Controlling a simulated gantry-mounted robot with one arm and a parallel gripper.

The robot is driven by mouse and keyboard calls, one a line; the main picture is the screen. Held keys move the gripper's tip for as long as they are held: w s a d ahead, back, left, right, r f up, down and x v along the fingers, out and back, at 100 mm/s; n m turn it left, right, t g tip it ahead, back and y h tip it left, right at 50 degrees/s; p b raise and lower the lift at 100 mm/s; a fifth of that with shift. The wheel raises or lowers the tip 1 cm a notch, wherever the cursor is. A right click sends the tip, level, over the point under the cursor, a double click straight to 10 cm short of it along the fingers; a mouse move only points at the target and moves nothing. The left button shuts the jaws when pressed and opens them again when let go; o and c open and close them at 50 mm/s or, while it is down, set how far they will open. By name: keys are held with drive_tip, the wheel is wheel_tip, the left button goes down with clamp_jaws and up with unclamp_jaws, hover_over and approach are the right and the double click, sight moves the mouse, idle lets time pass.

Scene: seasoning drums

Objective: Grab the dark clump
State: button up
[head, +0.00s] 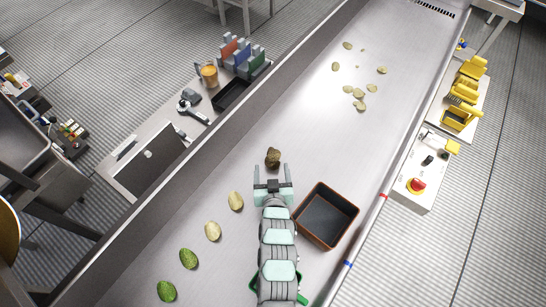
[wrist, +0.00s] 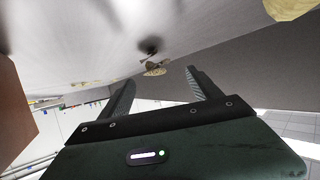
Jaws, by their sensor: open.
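The dark clump (head: 273,157) is a small brown lump on the metal conveyor in the head view. My gripper (head: 272,168) is open just in front of it, with one finger toward each side. The clump shows just beyond the fingertips, and I cannot tell whether it touches them. In the wrist view the two fingers (wrist: 160,78) stand apart with nothing held between them. A small dark shape (wrist: 150,47) and a paler piece lie beyond them; I cannot tell for sure which is the clump.
A dark, orange-rimmed bin (head: 326,239) stands right of my arm. Pale chips (head: 235,201) and green pieces (head: 189,258) lie to the left. Several chips (head: 359,93) lie farther up the conveyor. A raised rail (head: 203,153) runs along its left side.

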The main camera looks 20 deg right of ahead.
sight(273, 158)
drive_tip(key=x, duration=0.3)
drive_tip(key=shift+w+r, duration=0.1)
drive_tip(key=shift+r, duration=0.05)
drive_tip(key=shift+d+p+x, duration=0.2)
drive_tip(key=shift+p+x, duration=0.05)
drive_tip(key=shift+x, duration=1.05)
drive_tip(key=shift+d+p+x, duration=0.15)
drive_tip(key=shift+p+x, duration=0.05)
drive_tip(key=shift+x, duration=1.1)
drive_tip(key=shift+c, duration=0.3)
drive_tip(key=c, duration=0.8)
